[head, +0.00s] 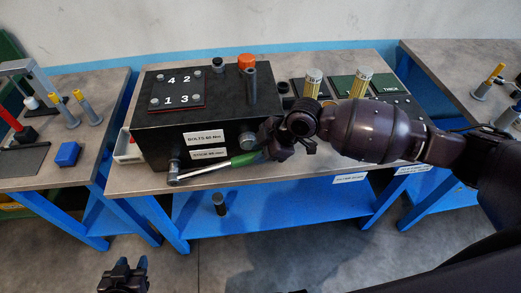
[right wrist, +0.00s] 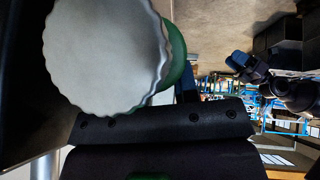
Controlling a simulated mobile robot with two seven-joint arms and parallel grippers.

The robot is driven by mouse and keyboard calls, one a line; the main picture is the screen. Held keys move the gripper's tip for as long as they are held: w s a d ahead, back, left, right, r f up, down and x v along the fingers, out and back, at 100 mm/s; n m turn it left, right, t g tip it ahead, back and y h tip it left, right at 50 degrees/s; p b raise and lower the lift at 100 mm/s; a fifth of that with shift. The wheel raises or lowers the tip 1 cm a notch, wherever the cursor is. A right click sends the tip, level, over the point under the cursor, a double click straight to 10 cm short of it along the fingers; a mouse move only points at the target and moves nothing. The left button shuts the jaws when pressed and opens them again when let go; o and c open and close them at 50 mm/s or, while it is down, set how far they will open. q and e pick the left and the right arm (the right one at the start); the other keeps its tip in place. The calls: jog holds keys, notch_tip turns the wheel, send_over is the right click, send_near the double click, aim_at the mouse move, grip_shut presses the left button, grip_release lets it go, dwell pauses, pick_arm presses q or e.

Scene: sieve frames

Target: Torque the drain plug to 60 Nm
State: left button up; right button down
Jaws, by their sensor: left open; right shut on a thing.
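A torque wrench with a silver shaft (head: 208,170) and green handle (head: 246,159) lies roughly level along the front of the black block (head: 150,138). Its head (head: 173,179) is at the block's lower left front, at a grey round fitting (head: 174,164). The drain plug itself is not clearly seen, and I cannot tell whether the head is seated on it. My right gripper (head: 272,146) is shut on the wrench by its handle. The handle's grey scalloped end (right wrist: 105,55) fills much of the right wrist view. My left gripper (head: 124,277) is open and empty, low in front of the table.
The block carries a numbered plate (head: 177,93), an upright grey cylinder (head: 251,86) and an orange cap (head: 246,61). A dark cylinder (head: 220,203) stands on the blue lower shelf (head: 285,212). A side table (head: 55,165) is left.

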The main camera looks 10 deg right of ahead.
jog(key=shift+d+f+y+b, duration=0.1)
jog(key=shift+f+y+b, duration=0.2)
jog(key=shift+f+b, duration=0.1)
jog(key=shift+w+a+r+h+p, duration=0.1)
jog(key=shift+a+r+h+p, duration=0.1)
jog(key=shift+r+p, duration=0.35)
jog(key=shift+a+r+h+p, duration=0.1)
jog(key=shift+r+h+p, duration=0.1)
jog(key=shift+r+p, duration=0.35)
jog(key=shift+s+f+p, duration=0.15)
jog(key=shift+s+p, duration=0.05)
jog(key=shift+p, duration=0.1)
dwell(0.4)
jog(key=shift+s+a+p, duration=0.1)
jog(key=shift+s+p, duration=1.65)
jog(key=shift+s, duration=0.6)
jog(key=shift+f, duration=0.1)
